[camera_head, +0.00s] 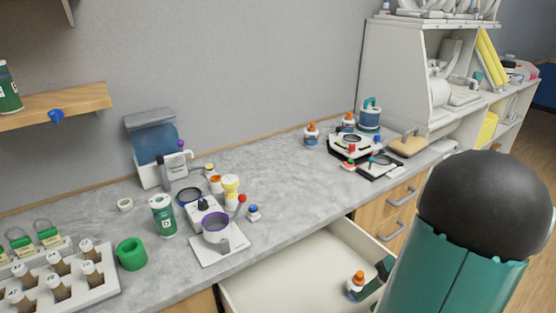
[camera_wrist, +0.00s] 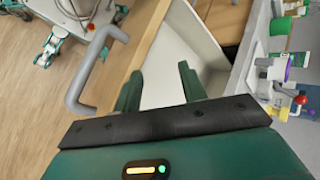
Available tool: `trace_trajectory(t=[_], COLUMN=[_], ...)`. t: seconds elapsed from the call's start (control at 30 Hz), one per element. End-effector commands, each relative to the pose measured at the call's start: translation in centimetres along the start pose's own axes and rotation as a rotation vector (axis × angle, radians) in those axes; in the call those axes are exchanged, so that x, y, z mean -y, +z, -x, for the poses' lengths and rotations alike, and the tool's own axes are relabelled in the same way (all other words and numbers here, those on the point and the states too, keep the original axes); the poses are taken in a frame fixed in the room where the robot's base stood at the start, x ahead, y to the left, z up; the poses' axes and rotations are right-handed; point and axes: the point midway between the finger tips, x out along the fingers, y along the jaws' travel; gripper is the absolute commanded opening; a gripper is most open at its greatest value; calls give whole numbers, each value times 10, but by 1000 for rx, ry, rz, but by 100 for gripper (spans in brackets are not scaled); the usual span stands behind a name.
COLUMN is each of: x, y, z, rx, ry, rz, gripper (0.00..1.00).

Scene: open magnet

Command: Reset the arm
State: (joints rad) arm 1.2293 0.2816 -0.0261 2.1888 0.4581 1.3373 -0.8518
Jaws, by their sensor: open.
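My gripper (camera_wrist: 160,90) shows in the wrist view with its two green fingers apart and nothing between them. It is over the open drawer (camera_wrist: 172,68), whose pale inside lies beyond the fingers. In the head view my green arm with a black rounded joint fills the lower right. The open drawer (camera_head: 290,275) shows below the counter. A small white bottle with an orange cap (camera_head: 356,284) is inside the drawer, beside a dark green part that looks like my gripper's finger.
The grey counter (camera_head: 290,180) holds a magnet-like stirrer (camera_head: 352,147), a vial rack (camera_head: 60,285), a green ring (camera_head: 131,254) and several bottles. A grey drawer handle (camera_wrist: 88,85) is near my gripper. A wall shelf (camera_head: 60,104) is at left.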

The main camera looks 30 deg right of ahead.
Motion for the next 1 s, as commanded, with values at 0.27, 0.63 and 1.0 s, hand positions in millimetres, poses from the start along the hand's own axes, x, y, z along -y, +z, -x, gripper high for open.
trace_trajectory(t=[0.27,0.63,1.0], x=[102,217,298], y=[0,40,103], z=[-19,-48,-66], rx=[26,-142,-398], ry=[331,609,617], rz=[176,474,774], gripper=[41,41,41])
